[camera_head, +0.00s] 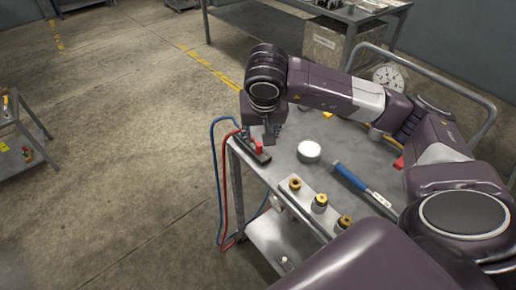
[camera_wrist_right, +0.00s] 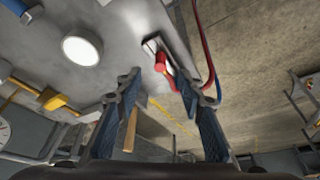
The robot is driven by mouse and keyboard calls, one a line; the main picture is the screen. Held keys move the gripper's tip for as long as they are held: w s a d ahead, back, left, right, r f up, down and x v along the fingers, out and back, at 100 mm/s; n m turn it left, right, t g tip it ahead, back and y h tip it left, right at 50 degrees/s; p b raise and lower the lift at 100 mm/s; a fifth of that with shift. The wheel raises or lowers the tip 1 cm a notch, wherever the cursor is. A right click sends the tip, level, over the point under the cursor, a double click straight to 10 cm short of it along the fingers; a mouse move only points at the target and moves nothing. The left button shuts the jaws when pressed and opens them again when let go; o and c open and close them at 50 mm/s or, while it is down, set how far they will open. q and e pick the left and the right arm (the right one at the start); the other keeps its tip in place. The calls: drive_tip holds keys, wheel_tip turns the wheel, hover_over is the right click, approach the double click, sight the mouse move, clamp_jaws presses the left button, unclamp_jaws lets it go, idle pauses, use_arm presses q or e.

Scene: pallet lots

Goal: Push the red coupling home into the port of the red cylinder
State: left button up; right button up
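A red coupling (camera_head: 259,147) sits in a dark holder (camera_head: 249,148) at the cart's left corner; in the wrist view the red coupling (camera_wrist_right: 164,54) lies ahead of the fingertips. My right gripper (camera_head: 267,136) is at the holder, partly hidden by its own wrist. In the wrist view my right gripper (camera_wrist_right: 160,82) has its blue-padded fingers apart, with nothing clearly held between them. I cannot make out a red cylinder or its port for certain. My left gripper is out of view.
The grey cart (camera_head: 277,171) carries a white round disc (camera_head: 309,151), a blue-handled tool (camera_head: 350,177) and a plate with brass-topped fittings (camera_head: 319,204). Red (camera_head: 223,180) and blue hoses (camera_head: 213,150) hang off its left side. Open floor lies left of the cart.

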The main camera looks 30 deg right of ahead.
sight(259, 145)
drive_tip(key=shift+x, duration=1.3)
drive_tip(key=shift+f, duration=0.1)
drive_tip(key=p+x, duration=0.1)
drive_tip(key=x, duration=0.4)
clamp_jaws()
